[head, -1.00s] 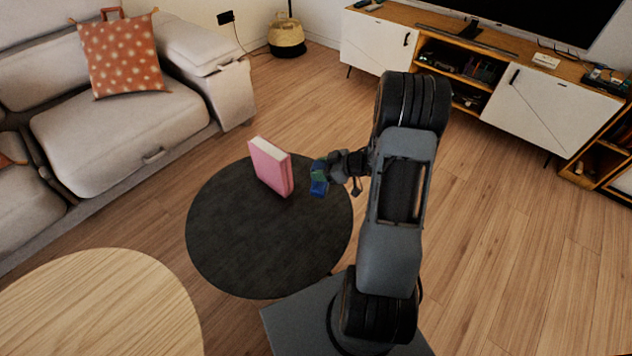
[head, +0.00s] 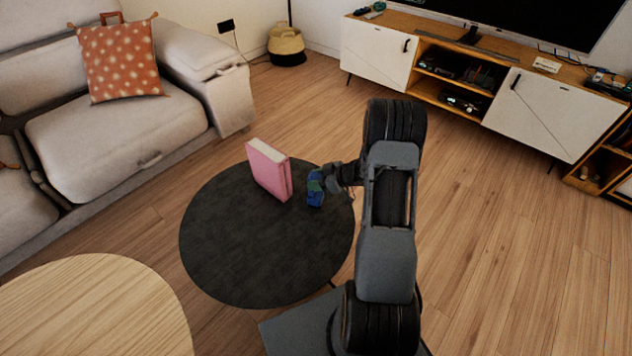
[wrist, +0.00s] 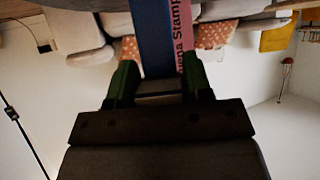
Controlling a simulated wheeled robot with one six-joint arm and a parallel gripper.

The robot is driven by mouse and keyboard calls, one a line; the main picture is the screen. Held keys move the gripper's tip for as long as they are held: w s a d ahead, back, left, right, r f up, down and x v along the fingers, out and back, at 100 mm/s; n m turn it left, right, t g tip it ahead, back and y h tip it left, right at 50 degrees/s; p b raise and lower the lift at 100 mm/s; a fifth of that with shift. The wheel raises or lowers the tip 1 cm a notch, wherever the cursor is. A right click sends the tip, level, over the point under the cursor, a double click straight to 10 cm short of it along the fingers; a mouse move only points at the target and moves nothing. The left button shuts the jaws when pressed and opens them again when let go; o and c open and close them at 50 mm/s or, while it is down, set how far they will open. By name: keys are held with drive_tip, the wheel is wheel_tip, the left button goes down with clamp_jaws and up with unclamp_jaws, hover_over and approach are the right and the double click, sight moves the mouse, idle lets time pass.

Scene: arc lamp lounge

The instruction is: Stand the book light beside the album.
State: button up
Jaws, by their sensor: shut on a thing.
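The pink album (head: 268,170) stands upright on the round dark table (head: 235,260). In the wrist view its pink cover with dark lettering (wrist: 185,35) shows just right of the book light. The blue book light (head: 315,198) is upright just right of the album, with a narrow gap in the head view. In the wrist view the book light is a blue strip (wrist: 152,40) between the fingers. My gripper (head: 322,182) is shut on the book light, reaching in from the right; it also shows in the wrist view (wrist: 158,82). I cannot tell whether the book light's base touches the table.
A light wood round table (head: 95,305) stands at front left. A grey sofa (head: 110,125) with an orange cushion (head: 120,60) is at back left. A low TV cabinet (head: 375,50) is at back right. The dark table's front half is clear.

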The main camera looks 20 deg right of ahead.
drive_tip(key=o, duration=1.3)
drive_tip(key=shift+f, duration=0.1)
